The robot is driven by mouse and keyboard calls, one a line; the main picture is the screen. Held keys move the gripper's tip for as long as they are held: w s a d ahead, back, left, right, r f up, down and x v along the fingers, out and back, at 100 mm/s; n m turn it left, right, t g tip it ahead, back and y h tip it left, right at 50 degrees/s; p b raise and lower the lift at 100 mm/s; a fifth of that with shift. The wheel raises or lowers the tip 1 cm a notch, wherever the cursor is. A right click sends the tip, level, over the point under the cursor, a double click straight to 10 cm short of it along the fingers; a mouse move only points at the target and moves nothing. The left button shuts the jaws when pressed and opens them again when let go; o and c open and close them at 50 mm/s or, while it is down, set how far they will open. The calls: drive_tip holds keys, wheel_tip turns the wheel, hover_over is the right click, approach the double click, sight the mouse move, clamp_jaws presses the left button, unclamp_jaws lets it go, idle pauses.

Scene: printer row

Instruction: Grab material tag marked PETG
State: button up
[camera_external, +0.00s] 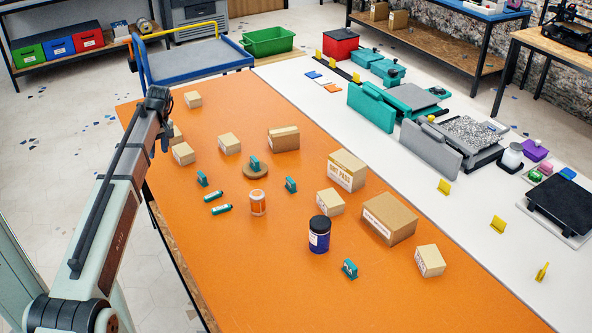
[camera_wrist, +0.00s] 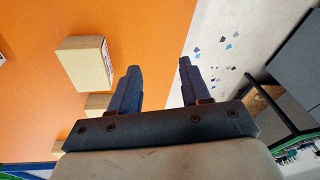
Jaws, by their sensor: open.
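Several small teal tags stand on the orange table. One tag (camera_external: 254,163) is on a round brown disc (camera_external: 256,171). Others are a left tag (camera_external: 202,179), a right tag (camera_external: 291,185) and a front tag (camera_external: 349,269). Their lettering is too small to read, so I cannot tell which is marked PETG. My gripper (camera_wrist: 159,66) is open and empty in the wrist view, above the table's left edge. In the external view it is at the far left, apart from every tag. No tag shows in the wrist view.
Cardboard boxes (camera_external: 348,170) are scattered around the tags. A dark blue jar (camera_external: 319,235), a clear orange jar (camera_external: 258,203) and two teal tubes (camera_external: 221,209) stand or lie among them. A box (camera_wrist: 85,62) is left of my fingers in the wrist view.

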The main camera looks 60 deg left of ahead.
sight(202, 175)
drive_tip(key=w+d+r+m+t+h, duration=0.1)
drive_tip(key=w+d+r, duration=0.2)
drive_tip(key=w+d, duration=0.25)
drive_tip(key=w+d+r+m+t, duration=0.1)
drive_tip(key=w+d+r, duration=0.2)
drive_tip(key=w+d, duration=0.3)
drive_tip(key=shift+s+d+f, duration=0.15)
drive_tip(key=shift+f, duration=2.15)
drive_tip(key=shift+s+d+f, duration=0.15)
drive_tip(key=shift+s+f, duration=0.05)
drive_tip(key=shift+f, duration=2.05)
drive_tip(key=shift+s+d+f, duration=0.15)
drive_tip(key=shift+f, duration=2.15)
clamp_jaws()
